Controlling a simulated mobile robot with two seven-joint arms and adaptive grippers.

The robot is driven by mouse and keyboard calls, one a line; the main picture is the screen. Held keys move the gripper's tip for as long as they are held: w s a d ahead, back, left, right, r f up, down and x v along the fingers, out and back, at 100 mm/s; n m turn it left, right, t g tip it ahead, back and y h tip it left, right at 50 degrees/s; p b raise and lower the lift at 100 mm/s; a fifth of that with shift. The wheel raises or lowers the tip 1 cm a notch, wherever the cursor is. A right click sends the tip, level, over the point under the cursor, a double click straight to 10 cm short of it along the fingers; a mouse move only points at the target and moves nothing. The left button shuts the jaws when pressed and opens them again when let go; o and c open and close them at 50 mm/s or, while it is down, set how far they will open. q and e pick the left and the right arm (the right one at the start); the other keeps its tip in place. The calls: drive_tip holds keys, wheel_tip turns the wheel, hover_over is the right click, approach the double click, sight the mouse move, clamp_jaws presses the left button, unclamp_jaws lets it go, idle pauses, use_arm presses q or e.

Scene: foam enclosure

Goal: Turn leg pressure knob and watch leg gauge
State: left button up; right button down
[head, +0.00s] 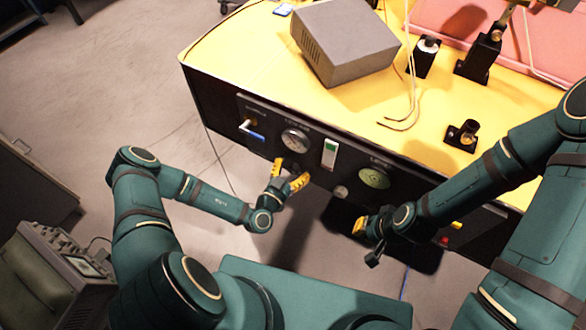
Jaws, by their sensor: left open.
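A second round gauge (375,179), greenish, sits further right. My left gripper (290,173) is open, its yellow fingers spread just below the white gauge at the panel's lower edge. A dark knob seems to sit between or behind these fingertips; I cannot tell whether they touch it. My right gripper (361,226) hangs in front of the table below the greenish gauge, its jaws seen too edge-on to judge.
The panel also has a switch with a blue handle (252,131), a green-and-white indicator (329,153) and a pale round knob (341,192). A grey box (345,42) and black fixtures stand on the yellow tabletop (225,62). A grey device with a screen (62,275) is at lower left.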

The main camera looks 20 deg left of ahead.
use_arm(q)
drive_tip(key=shift+w, duration=0.1)
clamp_jaws()
use_arm(e)
drive_tip(key=shift+r, duration=0.15)
use_arm(q)
drive_tip(key=m+p, duration=0.3)
drive_tip(key=m, duration=0.1)
drive_tip(key=shift+r, duration=0.15)
drive_tip(key=m+p, duration=0.3)
drive_tip(key=m, duration=0.3)
drive_tip(key=shift+m, duration=0.4)
drive_tip(key=m+p, duration=0.3)
drive_tip(key=m, duration=0.3)
drive_tip(key=shift+r+p, duration=0.1)
drive_tip(key=shift+p, duration=0.2)
drive_tip(key=m+p, duration=0.2)
drive_tip(key=m, duration=0.2)
drive_tip(key=shift+a+m, duration=0.1)
drive_tip(key=shift+m, duration=0.3)
use_arm(e)
wheel_tip(320, 180, up, 12)
drive_tip(key=w, duration=0.1)
drive_tip(key=shift+w+d+f+t, duration=0.2)
drive_tip(key=shift+w+d+t, duration=0.1)
drive_tip(key=shift+w, duration=0.1)
use_arm(q)
drive_tip(key=shift+w, duration=0.1)
